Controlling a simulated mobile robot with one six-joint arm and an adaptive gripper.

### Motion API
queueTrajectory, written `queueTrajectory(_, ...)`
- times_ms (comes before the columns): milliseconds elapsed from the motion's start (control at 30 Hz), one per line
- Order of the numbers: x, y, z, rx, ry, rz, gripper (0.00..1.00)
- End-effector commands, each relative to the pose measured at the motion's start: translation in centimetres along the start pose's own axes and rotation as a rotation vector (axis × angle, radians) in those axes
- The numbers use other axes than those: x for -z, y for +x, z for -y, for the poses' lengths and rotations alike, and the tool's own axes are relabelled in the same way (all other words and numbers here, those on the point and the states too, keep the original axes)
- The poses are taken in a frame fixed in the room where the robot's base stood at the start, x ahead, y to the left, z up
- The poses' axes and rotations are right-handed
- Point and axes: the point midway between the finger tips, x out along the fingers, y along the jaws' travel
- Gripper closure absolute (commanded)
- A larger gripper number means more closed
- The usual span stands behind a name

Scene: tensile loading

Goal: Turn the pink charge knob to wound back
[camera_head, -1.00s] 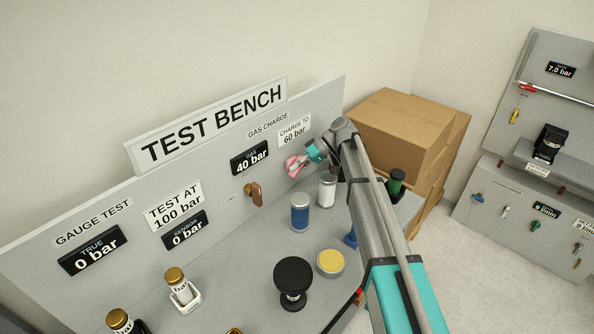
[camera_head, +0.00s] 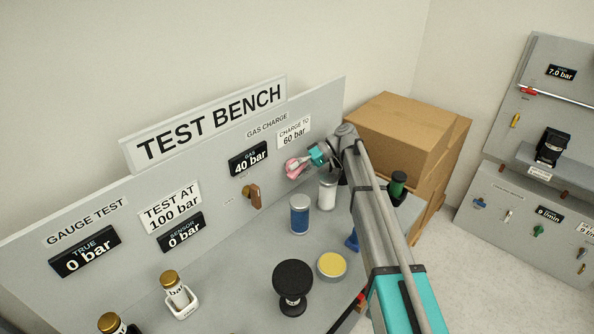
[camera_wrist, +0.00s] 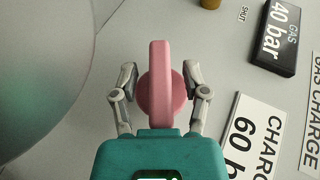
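The pink charge knob (camera_head: 295,168) is on the upright panel of the test bench, below the "CHARGE TO 60 bar" label (camera_head: 293,132). In the wrist view the pink knob (camera_wrist: 160,85) is a round disc with a raised bar across it, the bar running up and down in the picture. My gripper (camera_wrist: 160,75) is open, one finger on each side of the knob, with a gap between each finger and the bar. In the head view my gripper (camera_head: 311,160) is at the knob, partly hiding it. The gas display (camera_head: 249,159) reads 40 bar.
A brown knob (camera_head: 253,194) is on the panel to the left, near a "SHUT" mark. On the bench below stand a blue cylinder (camera_head: 300,216), a white cylinder (camera_head: 327,194), a black knob (camera_head: 293,281) and a yellow-topped disc (camera_head: 332,265). Cardboard boxes (camera_head: 405,130) stand behind my arm.

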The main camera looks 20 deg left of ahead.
Motion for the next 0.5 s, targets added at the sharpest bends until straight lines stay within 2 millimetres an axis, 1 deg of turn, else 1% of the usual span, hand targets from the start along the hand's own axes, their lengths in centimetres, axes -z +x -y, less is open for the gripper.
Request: queueTrajectory(500, 0.08, 0.12, 0.11, -0.006, -0.004, 0.000, 0.40)
